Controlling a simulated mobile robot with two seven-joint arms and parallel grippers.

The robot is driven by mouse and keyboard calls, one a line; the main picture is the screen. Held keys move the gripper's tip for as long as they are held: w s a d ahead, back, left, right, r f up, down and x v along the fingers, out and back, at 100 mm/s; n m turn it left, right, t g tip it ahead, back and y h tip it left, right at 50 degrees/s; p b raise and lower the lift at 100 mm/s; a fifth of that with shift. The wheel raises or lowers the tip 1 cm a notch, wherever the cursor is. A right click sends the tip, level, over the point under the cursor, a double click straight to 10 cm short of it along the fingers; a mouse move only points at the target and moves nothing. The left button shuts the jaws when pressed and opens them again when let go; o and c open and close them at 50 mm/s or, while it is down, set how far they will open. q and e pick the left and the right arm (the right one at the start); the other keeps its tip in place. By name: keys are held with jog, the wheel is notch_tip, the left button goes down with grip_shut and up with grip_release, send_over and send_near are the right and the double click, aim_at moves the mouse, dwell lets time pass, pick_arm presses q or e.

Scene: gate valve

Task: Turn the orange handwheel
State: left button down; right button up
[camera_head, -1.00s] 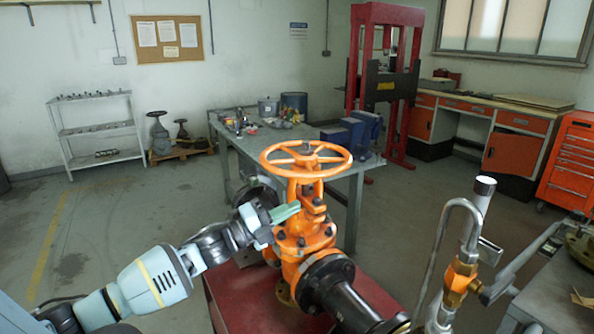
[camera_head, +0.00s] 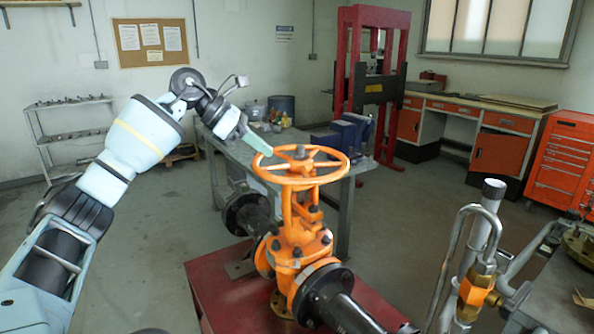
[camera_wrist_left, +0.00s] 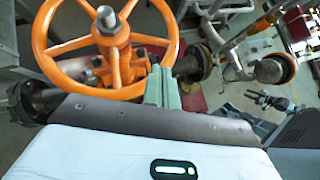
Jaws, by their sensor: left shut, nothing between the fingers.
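The orange handwheel (camera_head: 300,166) sits level on top of an orange gate valve (camera_head: 298,245), which stands on a red stand (camera_head: 225,285). My left gripper (camera_head: 264,148) reaches in from the left, raised, with its green fingertips close to the wheel's far left rim. In the left wrist view the shut green fingers (camera_wrist_left: 161,86) appear over the near right part of the handwheel (camera_wrist_left: 48,52), with the hub and spokes beyond them. I cannot tell whether the fingers touch the rim. They hold nothing.
Black flanged pipes (camera_head: 345,318) join the valve on both sides. A grey pipe with an orange fitting (camera_head: 474,292) rises at the right front. A workbench (camera_head: 232,160) with a blue vise stands behind the valve. A red press (camera_head: 352,70) stands farther back.

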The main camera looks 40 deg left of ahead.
aim_at(301, 161)
pick_arm(q)
jog(key=shift+s+a+r+y, duration=0.2)
jog(key=shift+a+y, duration=0.1)
jog(key=shift+a, duration=0.2)
jog(key=shift+w, duration=0.1)
jog(key=x, duration=1)
jog(key=shift+p, duration=0.3)
jog(key=shift+d, duration=0.1)
